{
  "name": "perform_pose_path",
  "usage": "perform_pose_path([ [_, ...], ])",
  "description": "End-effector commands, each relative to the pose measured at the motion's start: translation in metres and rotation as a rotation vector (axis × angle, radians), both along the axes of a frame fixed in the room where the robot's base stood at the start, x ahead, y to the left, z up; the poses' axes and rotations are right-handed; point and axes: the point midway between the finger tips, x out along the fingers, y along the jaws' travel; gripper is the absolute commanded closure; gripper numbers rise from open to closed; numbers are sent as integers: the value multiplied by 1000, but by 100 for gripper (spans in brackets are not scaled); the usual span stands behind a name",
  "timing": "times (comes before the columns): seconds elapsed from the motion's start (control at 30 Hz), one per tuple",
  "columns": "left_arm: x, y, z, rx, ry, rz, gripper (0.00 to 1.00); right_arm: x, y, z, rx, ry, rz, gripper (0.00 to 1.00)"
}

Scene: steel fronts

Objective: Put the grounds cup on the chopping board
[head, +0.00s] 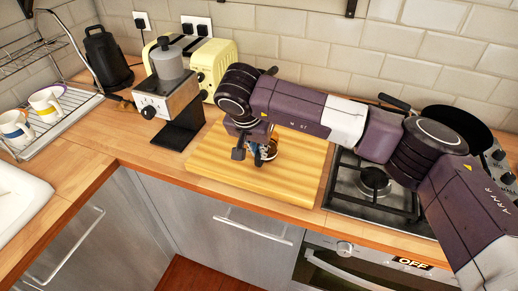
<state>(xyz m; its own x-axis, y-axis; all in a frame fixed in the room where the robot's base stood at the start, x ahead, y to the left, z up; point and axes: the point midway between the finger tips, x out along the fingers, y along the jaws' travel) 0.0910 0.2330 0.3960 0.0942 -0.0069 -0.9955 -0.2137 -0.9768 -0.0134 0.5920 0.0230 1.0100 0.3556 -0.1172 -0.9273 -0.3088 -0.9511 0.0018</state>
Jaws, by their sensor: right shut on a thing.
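The chopping board (215,165) is a light wooden slab on the counter in the middle of the head view. My right gripper (257,155) points down over the board, and its arm reaches in from the right. It is shut on the grounds cup (270,149), a small thing of which only a bit of orange-brown shows behind the fingers. I cannot tell whether the cup touches the board. My left gripper is not in view.
A coffee grinder (170,98) stands at the board's left, with a cream toaster (208,64) behind it. A gas hob (372,183) and a black pan (456,122) are at the right. A dish rack with mugs (45,104) is at the left. The board's front is bare.

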Motion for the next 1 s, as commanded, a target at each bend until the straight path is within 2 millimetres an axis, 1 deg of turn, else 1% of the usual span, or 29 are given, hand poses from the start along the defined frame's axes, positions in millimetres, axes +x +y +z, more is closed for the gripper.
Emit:
perform_pose_path([
  [0.03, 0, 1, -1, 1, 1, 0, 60, 0, 0, -1, 0, 0, 0, 87],
  [0.17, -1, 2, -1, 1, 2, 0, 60, 0, 0, -1, 0, 0, 0, 73],
  [0.43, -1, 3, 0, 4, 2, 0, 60, 0, 0, 0, 0, 1, 0, 73],
  [0.53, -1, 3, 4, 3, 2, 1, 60, 0, 0, 4, 0, 1, 0, 73],
  [0.57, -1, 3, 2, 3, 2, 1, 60, -1, 1, 5, 1, 0, 0, 73],
  [0.67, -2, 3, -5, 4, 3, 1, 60, -6, 3, 19, 2, -4, 2, 73],
  [0.9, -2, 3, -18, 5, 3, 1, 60, -25, 9, 68, 1, -5, 1, 73],
  [1.0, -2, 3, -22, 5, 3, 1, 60, -32, 11, 86, 0, -4, 2, 73],
])
